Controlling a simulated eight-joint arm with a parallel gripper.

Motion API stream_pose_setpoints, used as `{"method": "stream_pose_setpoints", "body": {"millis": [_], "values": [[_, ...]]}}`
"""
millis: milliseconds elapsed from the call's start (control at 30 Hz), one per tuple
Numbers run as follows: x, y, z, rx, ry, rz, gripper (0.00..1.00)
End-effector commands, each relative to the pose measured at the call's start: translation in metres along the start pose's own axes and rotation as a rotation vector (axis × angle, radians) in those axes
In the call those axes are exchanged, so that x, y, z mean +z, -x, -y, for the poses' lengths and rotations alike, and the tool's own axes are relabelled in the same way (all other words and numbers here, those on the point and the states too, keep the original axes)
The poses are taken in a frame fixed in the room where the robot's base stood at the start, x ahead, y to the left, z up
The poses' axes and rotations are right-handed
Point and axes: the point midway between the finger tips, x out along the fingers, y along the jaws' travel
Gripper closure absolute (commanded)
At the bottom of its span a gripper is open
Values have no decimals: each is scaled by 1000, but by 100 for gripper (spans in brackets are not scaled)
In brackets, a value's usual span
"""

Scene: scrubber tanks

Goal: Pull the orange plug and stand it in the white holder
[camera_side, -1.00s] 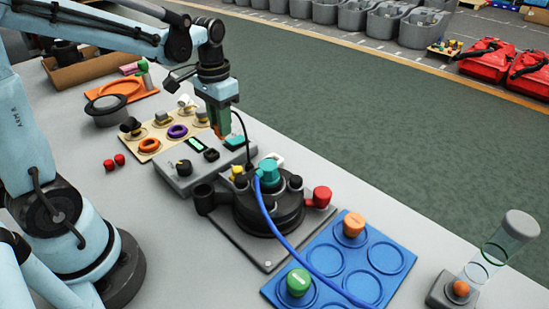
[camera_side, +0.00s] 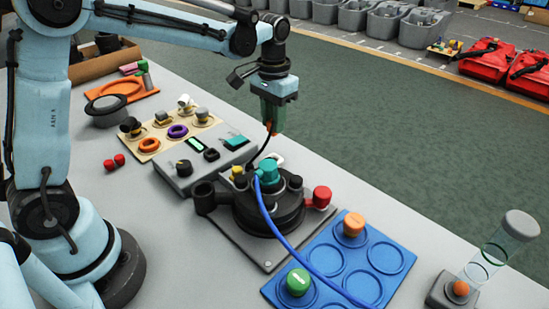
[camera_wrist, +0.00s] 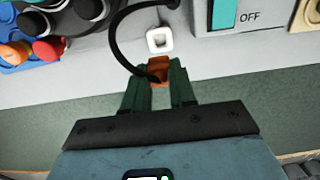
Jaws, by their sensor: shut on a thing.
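My gripper (camera_side: 272,118) is shut on the orange plug (camera_wrist: 159,68), with a dark green finger on each side of it in the wrist view. In the side view only a small bit of the plug (camera_side: 269,127) shows below the fingers. A black cable (camera_wrist: 118,42) runs from the plug in a loop.
A grey panel box (camera_side: 192,162) with a teal switch stands left of the holder. A black round unit (camera_side: 268,210) with a teal cap and blue hose stands in front. A blue tray (camera_side: 340,260) lies at the right. The table's far edge is close behind the holder.

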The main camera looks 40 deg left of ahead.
Motion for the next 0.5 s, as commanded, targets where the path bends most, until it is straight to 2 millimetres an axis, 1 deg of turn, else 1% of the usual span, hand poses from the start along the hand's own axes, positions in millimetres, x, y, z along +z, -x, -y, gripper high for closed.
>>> {"method": "stream_pose_setpoints", "body": {"millis": [333, 500], "values": [[1, 0, 1, 0, 0, 0, 100], [0, -9, 1, 0, 0, 0, 100]]}}
